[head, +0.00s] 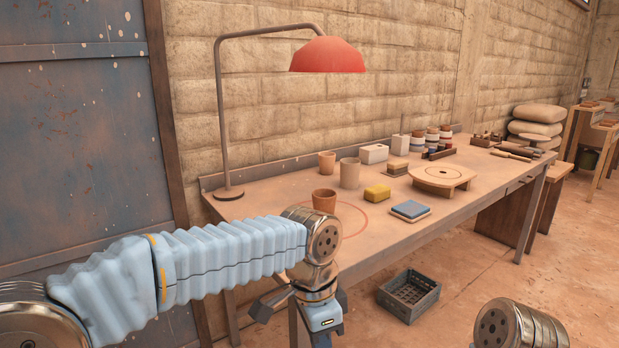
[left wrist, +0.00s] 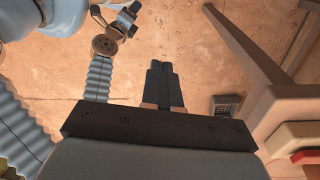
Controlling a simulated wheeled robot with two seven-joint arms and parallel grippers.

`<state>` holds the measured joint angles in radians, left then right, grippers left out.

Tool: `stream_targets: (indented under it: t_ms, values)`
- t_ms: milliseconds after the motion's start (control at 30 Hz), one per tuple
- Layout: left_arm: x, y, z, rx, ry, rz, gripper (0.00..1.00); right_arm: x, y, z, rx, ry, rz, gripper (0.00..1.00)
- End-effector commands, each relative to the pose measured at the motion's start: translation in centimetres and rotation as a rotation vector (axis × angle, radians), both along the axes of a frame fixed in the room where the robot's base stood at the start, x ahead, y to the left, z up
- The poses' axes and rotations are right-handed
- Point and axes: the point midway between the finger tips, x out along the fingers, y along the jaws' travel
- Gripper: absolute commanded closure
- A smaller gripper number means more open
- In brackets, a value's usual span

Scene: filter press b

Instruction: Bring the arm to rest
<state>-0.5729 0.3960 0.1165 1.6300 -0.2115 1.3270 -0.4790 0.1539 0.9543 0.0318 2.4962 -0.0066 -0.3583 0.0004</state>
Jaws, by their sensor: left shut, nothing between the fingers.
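My left arm (head: 230,250) reaches in from the left in the head view, across the front left of the workbench. Its wrist bends down in front of the bench's near edge, and the fingertips are not clear there. In the left wrist view my left gripper (left wrist: 162,68) is shut and empty, its dark fingers together above the brown floor. A rounded metal joint of my right arm (head: 520,325) shows at the bottom right of the head view. My right gripper (left wrist: 128,14) seems to show small at the top left of the left wrist view; its jaws are unclear.
The workbench (head: 270,200) holds a red lamp (head: 328,55), a terracotta cup (head: 324,200), a yellow block (head: 377,192), a blue-topped pad (head: 410,210) and a round-topped wooden stand (head: 443,175). A dark crate (head: 409,294) stands on the floor. Open floor lies right of it.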

Motion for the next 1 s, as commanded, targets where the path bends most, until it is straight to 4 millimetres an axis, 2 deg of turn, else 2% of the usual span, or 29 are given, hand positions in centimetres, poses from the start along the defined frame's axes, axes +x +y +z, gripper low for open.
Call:
stream_targets:
  t_ms: [33, 67, 167, 267, 300, 400, 500, 533, 600, 733, 833, 1000]
  values:
    - [0.6, 0.2, -2.3, -0.008, 0.019, 0.038, 1.00, 0.0, 0.0, 0.0, 0.000, 0.000, 0.000, 0.57]
    - [1.0, 0.2, -3.6, -0.018, 0.026, 0.063, 1.00, 0.0, 0.0, 0.0, 0.000, 0.000, 0.000, 0.57]
    - [2.2, 0.8, -9.4, -0.053, 0.061, 0.173, 1.00, 0.0, 0.0, 0.0, 0.000, 0.000, 0.000, 0.57]
    - [2.5, 2.1, -17.1, -0.101, 0.111, 0.340, 1.00, 0.0, 0.0, 0.0, 0.000, 0.000, 0.000, 0.57]
    - [2.3, 3.0, -20.5, -0.123, 0.134, 0.426, 1.00, 0.0, 0.0, 0.0, 0.000, 0.000, 0.000, 0.57]
    - [0.3, 5.5, -28.7, -0.172, 0.187, 0.669, 1.00, 0.0, 0.0, 0.0, 0.000, 0.000, 0.000, 0.57]
    - [-3.2, 8.1, -35.1, -0.207, 0.224, 0.920, 1.00, 0.0, 0.0, 0.0, 0.000, 0.000, 0.000, 0.57]
    - [-4.4, 8.8, -36.5, -0.212, 0.231, 0.990, 1.00, 0.0, 0.0, 0.0, 0.000, 0.000, 0.000, 0.57]
    - [-6.9, 10.3, -38.9, -0.221, 0.242, 1.134, 1.00, 0.0, 0.0, 0.0, 0.000, 0.000, 0.000, 0.57]
    - [-10.0, 11.9, -41.0, -0.225, 0.244, 1.303, 1.00, 0.0, 0.0, 0.0, 0.000, 0.000, 0.000, 0.57]
    - [-10.9, 12.4, -41.5, -0.227, 0.239, 1.356, 1.00, 0.0, 0.0, 0.0, 0.000, 0.000, 0.000, 0.57]
    - [-10.9, 12.5, -41.6, -0.228, 0.235, 1.366, 1.00, 0.0, 0.0, 0.0, 0.000, 0.000, 0.000, 0.57]
